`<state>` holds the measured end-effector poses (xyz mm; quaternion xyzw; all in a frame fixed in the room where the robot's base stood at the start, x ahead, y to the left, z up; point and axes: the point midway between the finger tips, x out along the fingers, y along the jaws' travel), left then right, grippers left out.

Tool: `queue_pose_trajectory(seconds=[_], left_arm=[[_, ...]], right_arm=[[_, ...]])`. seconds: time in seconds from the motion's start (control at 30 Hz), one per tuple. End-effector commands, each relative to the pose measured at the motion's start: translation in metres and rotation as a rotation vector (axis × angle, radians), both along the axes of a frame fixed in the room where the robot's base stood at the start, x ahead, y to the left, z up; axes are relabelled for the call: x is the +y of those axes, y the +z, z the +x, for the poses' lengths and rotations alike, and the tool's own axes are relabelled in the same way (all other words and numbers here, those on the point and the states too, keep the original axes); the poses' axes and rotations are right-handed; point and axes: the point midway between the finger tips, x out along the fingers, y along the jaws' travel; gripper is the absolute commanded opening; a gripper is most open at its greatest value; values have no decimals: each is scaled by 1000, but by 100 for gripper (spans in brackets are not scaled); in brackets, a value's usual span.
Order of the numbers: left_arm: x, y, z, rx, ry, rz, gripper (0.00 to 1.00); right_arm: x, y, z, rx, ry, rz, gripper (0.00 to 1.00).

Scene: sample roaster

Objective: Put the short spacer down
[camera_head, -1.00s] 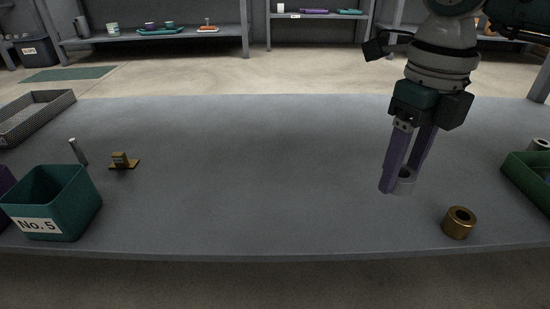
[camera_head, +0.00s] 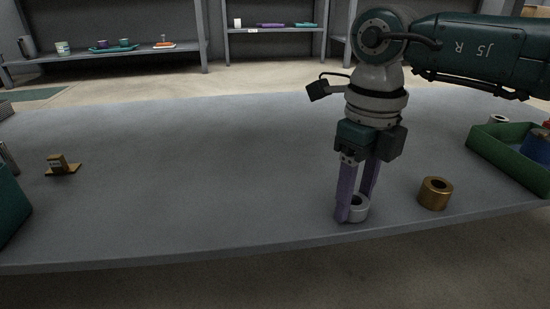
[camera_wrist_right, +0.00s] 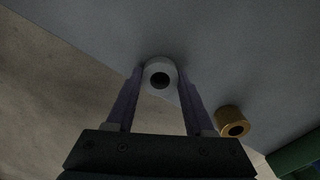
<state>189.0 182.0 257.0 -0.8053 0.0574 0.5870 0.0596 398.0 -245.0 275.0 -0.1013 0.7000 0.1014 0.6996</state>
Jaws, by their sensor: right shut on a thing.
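A short grey metal spacer (camera_head: 358,208), a ring with a dark hole, is between the purple fingers of my right gripper (camera_head: 355,214). In the right wrist view the spacer (camera_wrist_right: 160,75) has a finger on each side, and the gripper (camera_wrist_right: 160,85) is shut on it. It is upright, hole facing up, at or just above the table near the front edge; I cannot tell if it touches. A brass spacer (camera_head: 435,193) stands apart to its right; it also shows in the wrist view (camera_wrist_right: 233,121). My left gripper is not in view.
The grey table (camera_head: 220,180) is clear in the middle. A green tray (camera_head: 492,157) with items is at the right. A small brass fixture (camera_head: 62,165) and a teal bin (camera_head: 10,208) are at the left. Shelves stand behind.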

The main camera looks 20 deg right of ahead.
Motion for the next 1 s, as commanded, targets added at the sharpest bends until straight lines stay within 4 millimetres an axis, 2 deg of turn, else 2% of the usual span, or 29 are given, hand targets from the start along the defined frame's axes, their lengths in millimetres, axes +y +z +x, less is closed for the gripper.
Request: queue_pose_trajectory(seconds=[0.17, 0.2, 0.43, 0.77, 1.0], left_arm=[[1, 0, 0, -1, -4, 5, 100], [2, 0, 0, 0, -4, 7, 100], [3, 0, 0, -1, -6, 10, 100], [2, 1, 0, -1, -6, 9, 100], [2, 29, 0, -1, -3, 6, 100]], right_arm=[[0, -3, 0, 1, 0, 0, 0], [0, -3, 0, 1, 0, 0, 58], [0, -3, 0, 1, 0, 0, 83], [0, 0, 0, -1, 1, 0, 83], [0, 32, 0, -1, 1, -1, 83]])
